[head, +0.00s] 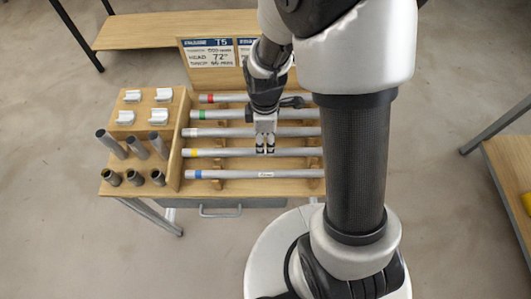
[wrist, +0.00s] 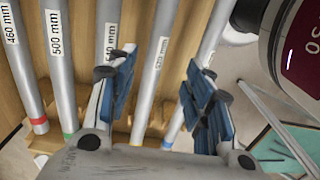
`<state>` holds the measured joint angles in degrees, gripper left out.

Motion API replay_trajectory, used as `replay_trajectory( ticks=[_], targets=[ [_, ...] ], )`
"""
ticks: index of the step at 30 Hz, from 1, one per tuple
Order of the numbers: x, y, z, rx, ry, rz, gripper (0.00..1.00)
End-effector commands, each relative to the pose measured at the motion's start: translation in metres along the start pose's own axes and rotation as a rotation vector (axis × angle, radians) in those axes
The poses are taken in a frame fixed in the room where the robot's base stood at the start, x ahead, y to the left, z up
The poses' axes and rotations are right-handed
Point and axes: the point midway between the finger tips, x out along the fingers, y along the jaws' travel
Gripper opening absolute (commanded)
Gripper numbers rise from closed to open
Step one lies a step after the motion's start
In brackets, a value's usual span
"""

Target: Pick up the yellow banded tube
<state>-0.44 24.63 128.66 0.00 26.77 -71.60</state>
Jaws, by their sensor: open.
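The yellow banded tube (head: 230,153) is a grey tube lying across the wooden rack, with its yellow band near the left end. It is the fourth tube from the back, between a white-banded tube (head: 225,132) and a blue-banded tube (head: 235,174). My gripper (head: 265,149) is open and empty, pointing down over the yellow banded tube. In the wrist view my open fingers (wrist: 162,65) stand either side of the line of the fourth tube (wrist: 157,60), which has a white label. I cannot tell the height gap.
Red-banded (head: 225,98) and green-banded (head: 225,115) tubes lie farther back. Left of the rack, a wooden block (head: 110,185) holds short upright tubes, dark sockets and white clips. A sign board (head: 200,75) stands behind. Neighbouring tubes are close to my fingers.

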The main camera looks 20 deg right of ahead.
Motion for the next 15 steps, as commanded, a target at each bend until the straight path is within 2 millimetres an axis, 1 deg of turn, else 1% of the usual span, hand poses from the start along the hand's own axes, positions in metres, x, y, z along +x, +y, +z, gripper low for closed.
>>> replay_trajectory(
  ticks=[1, 3, 8, 11, 15],
  targets=[
    [0.01, 0.0, 0.0, 0.0, -0.001, -0.002, 0.47],
    [0.016, 0.0, 0.0, 0.0, 0.0, -0.001, 0.47],
    [0.022, 0.001, 0.0, 0.001, 0.0, 0.0, 0.47],
    [0.03, 0.001, 0.001, 0.001, 0.0, -0.001, 0.47],
    [0.053, 0.004, 0.002, 0.001, 0.0, -0.001, 0.47]
  ],
)
